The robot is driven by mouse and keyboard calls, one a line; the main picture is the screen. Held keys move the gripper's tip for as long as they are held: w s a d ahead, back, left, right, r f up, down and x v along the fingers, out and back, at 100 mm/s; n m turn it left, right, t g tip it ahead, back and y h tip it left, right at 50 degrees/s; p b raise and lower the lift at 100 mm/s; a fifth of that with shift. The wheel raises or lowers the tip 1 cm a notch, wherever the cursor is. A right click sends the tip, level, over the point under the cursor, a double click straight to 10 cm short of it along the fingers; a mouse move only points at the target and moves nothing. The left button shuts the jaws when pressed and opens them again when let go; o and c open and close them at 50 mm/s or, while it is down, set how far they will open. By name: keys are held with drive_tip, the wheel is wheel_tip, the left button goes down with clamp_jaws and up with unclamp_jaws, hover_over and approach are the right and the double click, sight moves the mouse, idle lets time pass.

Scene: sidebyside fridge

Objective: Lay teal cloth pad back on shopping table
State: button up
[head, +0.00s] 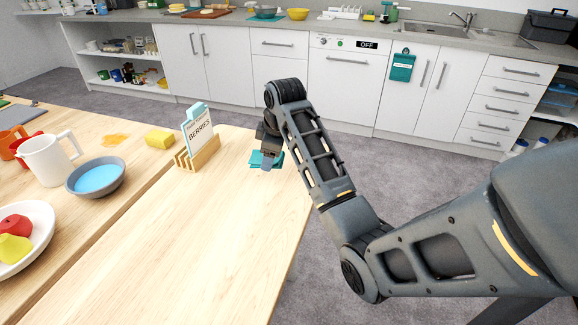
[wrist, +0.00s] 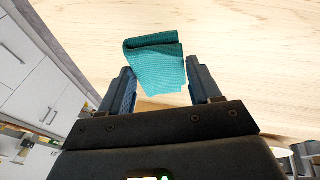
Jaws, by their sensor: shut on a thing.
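The teal cloth pad (wrist: 155,64) is between my gripper's fingers (wrist: 161,88) in the wrist view, folded over with a ribbed texture. In the head view the pad (head: 262,160) shows below my gripper (head: 266,150), near the far right corner of the light wooden table (head: 195,235). My gripper is shut on the pad. The table top (wrist: 250,50) lies behind the pad in the wrist view. I cannot tell whether the pad touches the table.
A wooden holder (head: 202,153) with a berries card stands left of my gripper. A yellow sponge (head: 159,137), a blue-filled bowl (head: 96,178), a white pitcher (head: 48,160) and a fruit plate (head: 42,242) are farther left. The table's near middle is clear.

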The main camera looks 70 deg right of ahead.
drive_tip(key=s+d+r+m+t+y, duration=0.1)
drive_tip(key=s+d+r, duration=0.2)
drive_tip(key=s+d, duration=0.4)
drive_tip(key=s+d+r+m+y, duration=0.1)
drive_tip(key=s+d+r, duration=0.2)
drive_tip(key=s+d, duration=0.3)
drive_tip(key=w+a+f, duration=0.2)
drive_tip(key=w, duration=0.1)
drive_tip(key=w+a+f, duration=0.1)
drive_tip(key=w+f, duration=0.1)
drive_tip(key=w, duration=0.1)
drive_tip(key=w+a+f+p, duration=0.1)
drive_tip(key=w+a+f, duration=0.1)
drive_tip(key=w, duration=0.1)
drive_tip(key=shift+a+f, duration=0.25)
drive_tip(key=shift+a, duration=0.1)
drive_tip(key=shift+a+f+p, duration=0.1)
drive_tip(key=shift+f+p, duration=0.2)
drive_tip(key=shift+f, duration=1.8)
drive_tip(key=o, duration=1.1)
drive_tip(key=shift+r, duration=0.1)
drive_tip(key=v, duration=1.2)
drive_tip(key=shift+d, duration=0.2)
